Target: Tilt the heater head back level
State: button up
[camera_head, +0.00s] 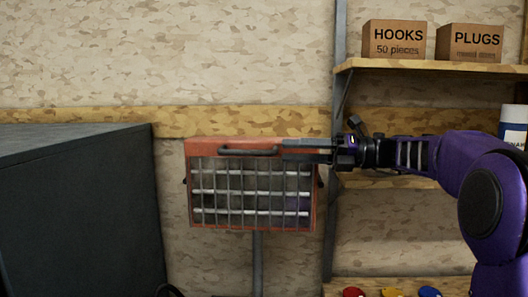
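The heater head (201,147) is an orange-red box with a wire grille over pale horizontal bars. It stands on a grey post (257,262) in the middle of the view. Its top face shows above the grille; I cannot tell its exact tilt. A dark bar handle (248,152) runs along its upper front. My gripper (287,150) reaches in from the right, with its fingers across the head's upper right part, close to the handle's right end. I cannot tell whether the fingers touch the head or how far apart they are.
A dark grey cabinet (80,210) stands at left. Shelves (440,66) at right hold a HOOKS box (394,40) and a PLUGS box (470,43). A blue and white can (514,124) is at the right edge. Red, yellow and blue items sit low right.

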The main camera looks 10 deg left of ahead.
jog(key=d, duration=0.6)
jog(key=shift+w+d, duration=0.2)
jog(key=shift+d, duration=0.2)
